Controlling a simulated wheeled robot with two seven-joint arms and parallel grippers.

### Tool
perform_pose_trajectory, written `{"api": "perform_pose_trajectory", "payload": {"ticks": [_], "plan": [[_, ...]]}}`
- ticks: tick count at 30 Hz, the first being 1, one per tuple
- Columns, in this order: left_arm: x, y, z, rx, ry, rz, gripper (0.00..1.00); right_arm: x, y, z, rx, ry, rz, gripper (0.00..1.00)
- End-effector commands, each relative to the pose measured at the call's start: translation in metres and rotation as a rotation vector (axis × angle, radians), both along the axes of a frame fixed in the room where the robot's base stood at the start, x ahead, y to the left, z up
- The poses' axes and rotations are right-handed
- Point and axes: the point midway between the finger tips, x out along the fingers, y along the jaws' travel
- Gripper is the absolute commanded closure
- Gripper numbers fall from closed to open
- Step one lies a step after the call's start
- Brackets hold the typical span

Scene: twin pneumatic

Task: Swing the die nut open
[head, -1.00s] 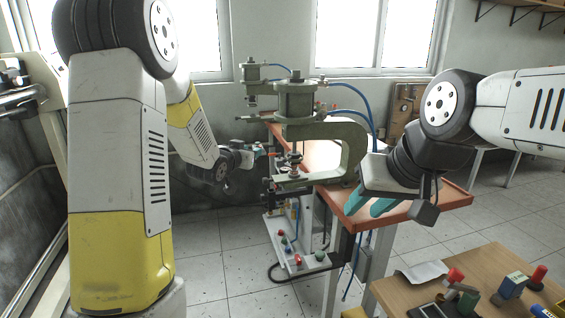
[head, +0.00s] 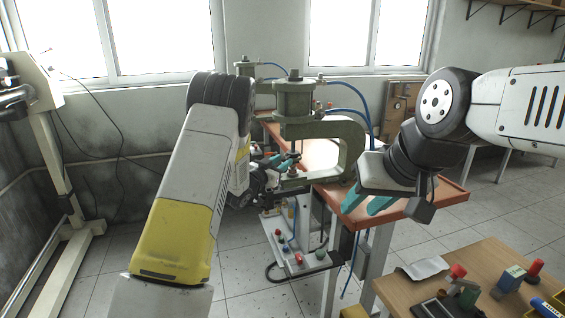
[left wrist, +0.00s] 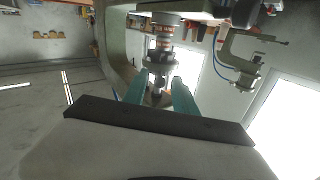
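The front green press (head: 350,145) stands at the edge of the orange-topped table, with a metal ram and die stack (head: 292,150) in the mouth of its C-frame. In the left wrist view, a dark nut-like collar (left wrist: 161,58) sits on the stack just beyond my fingers; I cannot be sure it is the die nut. My left gripper (head: 283,160) is at the stack, coming from the left. Its teal fingers (left wrist: 161,86) are apart, with dark metal showing between them; contact is unclear. My right gripper (head: 370,204) hangs empty over the table's front edge, fingers apart.
A second press (head: 245,68) stands behind, with blue hoses. A control panel with coloured buttons (head: 298,258) sits low under the front press. A wooden bench (head: 475,268) with stamps and small blocks is at the lower right.

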Motion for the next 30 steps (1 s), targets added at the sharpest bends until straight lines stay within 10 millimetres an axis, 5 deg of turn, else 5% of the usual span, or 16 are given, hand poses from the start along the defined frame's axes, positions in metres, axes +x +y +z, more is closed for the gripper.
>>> {"api": "perform_pose_trajectory", "payload": {"ticks": [11,16,30], "plan": [[0.0069,-0.0039,0.0004,0.000,0.000,0.002,0.66,0.0000,0.0000,0.0000,0.000,0.000,0.000,0.64],[0.0067,-0.0038,0.0004,0.000,0.000,0.001,1.00,0.0000,0.0000,0.0000,0.000,0.000,0.000,0.64],[0.0065,-0.0038,0.0004,0.000,0.000,0.001,1.00,0.0000,0.0000,0.0000,0.000,0.000,0.000,0.64]]}}
